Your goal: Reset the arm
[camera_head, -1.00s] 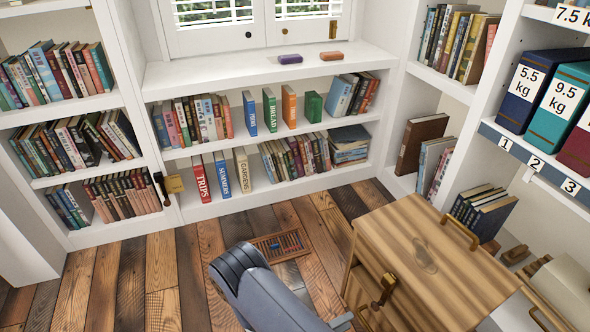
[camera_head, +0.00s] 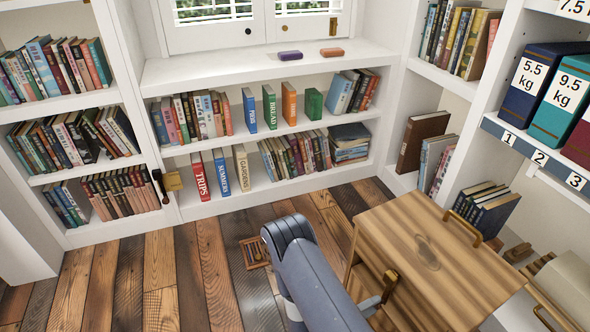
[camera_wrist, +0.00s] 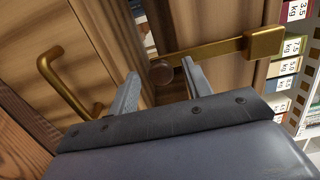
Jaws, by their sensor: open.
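My gripper (camera_wrist: 160,75) is open in the wrist view, one grey finger on each side. The round dark end of a brass lever (camera_wrist: 215,50) shows between the fingertips; I cannot tell whether they touch it. The lever runs right to a square brass block (camera_wrist: 264,43) across wooden panels. My grey arm (camera_head: 315,275) reaches across the lower middle of the head view, left of the wooden cabinet (camera_head: 440,260). A brass fitting (camera_head: 390,286) shows on the cabinet's front.
A brass pull handle (camera_wrist: 65,85) is at left in the wrist view. A floor grate (camera_head: 256,254) is partly hidden behind my arm. White bookshelves (camera_head: 275,142) line the back, and labelled binders (camera_head: 530,85) stand at right. Plank floor (camera_head: 150,275) at lower left is clear.

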